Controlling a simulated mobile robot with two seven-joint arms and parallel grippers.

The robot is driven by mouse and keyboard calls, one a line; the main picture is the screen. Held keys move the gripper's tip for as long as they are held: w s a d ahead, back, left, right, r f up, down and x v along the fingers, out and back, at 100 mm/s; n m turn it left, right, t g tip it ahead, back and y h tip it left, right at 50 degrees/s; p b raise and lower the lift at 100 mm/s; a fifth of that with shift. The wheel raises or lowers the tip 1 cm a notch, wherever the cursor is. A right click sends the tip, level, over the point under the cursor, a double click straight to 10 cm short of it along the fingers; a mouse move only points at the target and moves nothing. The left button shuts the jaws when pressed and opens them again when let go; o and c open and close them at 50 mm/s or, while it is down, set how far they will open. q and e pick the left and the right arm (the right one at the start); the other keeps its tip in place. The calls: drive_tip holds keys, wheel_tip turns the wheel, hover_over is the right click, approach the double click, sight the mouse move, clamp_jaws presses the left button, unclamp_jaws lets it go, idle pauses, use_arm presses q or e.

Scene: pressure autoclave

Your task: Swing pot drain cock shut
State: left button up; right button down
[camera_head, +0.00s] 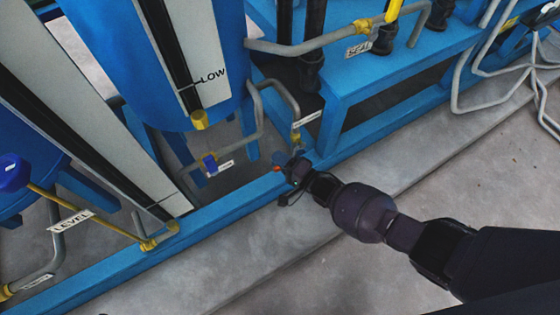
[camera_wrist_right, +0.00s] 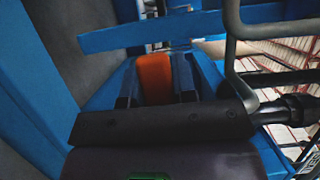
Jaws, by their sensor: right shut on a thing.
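My right gripper (camera_head: 286,164) reaches in from the lower right, low over the blue frame rail. In the right wrist view its two dark fingers (camera_wrist_right: 155,82) are shut on an orange handle (camera_wrist_right: 154,78), which I take to be the pot drain cock's. In the head view only a small orange-red bit of the handle (camera_head: 277,169) shows beside the fingertips. The cock's body is hidden or too small to make out, so its angle is unclear. My left gripper is not in view.
A blue tank marked LOW (camera_head: 170,105) stands left of my right gripper. A grey pipe with a tagged blue-handled valve (camera_head: 210,165) and a bent grey pipe (camera_head: 275,85) run close by. A blue frame rail (camera_head: 230,205) crosses below. The floor at right (camera_head: 480,170) is clear.

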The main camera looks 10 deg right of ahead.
drive_tip(key=shift+r, duration=0.15)
idle(0.3)
drive_tip(key=c, duration=0.9)
unclamp_jaws()
drive_tip(key=shift+s+d, duration=0.4)
drive_tip(key=shift+d, duration=0.05)
use_arm(q)
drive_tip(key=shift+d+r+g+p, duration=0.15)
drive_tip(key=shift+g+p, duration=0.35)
drive_tip(key=shift+p, duration=0.55)
use_arm(e)
drive_tip(key=shift+v, duration=4.8)
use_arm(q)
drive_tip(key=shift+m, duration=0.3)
use_arm(e)
drive_tip(key=shift+a+r, duration=0.1)
